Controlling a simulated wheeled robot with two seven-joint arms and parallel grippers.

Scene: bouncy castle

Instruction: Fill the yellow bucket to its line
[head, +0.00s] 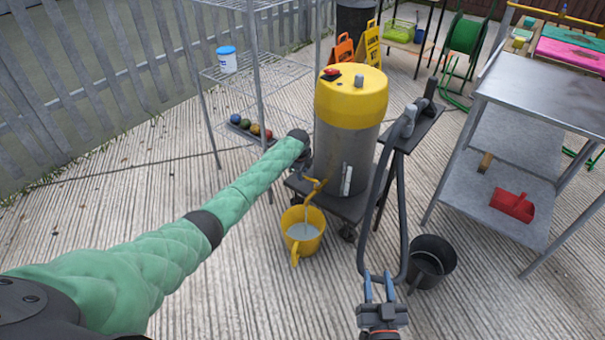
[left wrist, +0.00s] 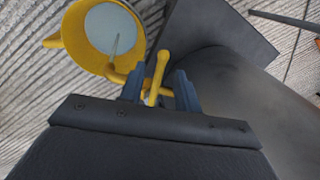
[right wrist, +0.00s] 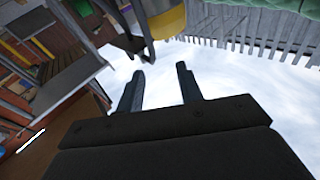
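The yellow bucket (head: 316,244) stands on the ground below the tap (head: 312,190) of a grey tank with a yellow top (head: 350,100). Pale water shows inside the bucket, and a thin stream falls into it in the left wrist view (left wrist: 72,38). I cannot make out the fill line. My left gripper (left wrist: 160,88) is open, its fingers on either side of the yellow tap lever (left wrist: 158,72), with gaps showing. In the head view the left fingers are hidden behind the arm's end. My right gripper (head: 379,285) is open and empty, at the lower right.
A black bucket (head: 440,256) stands right of the tank.

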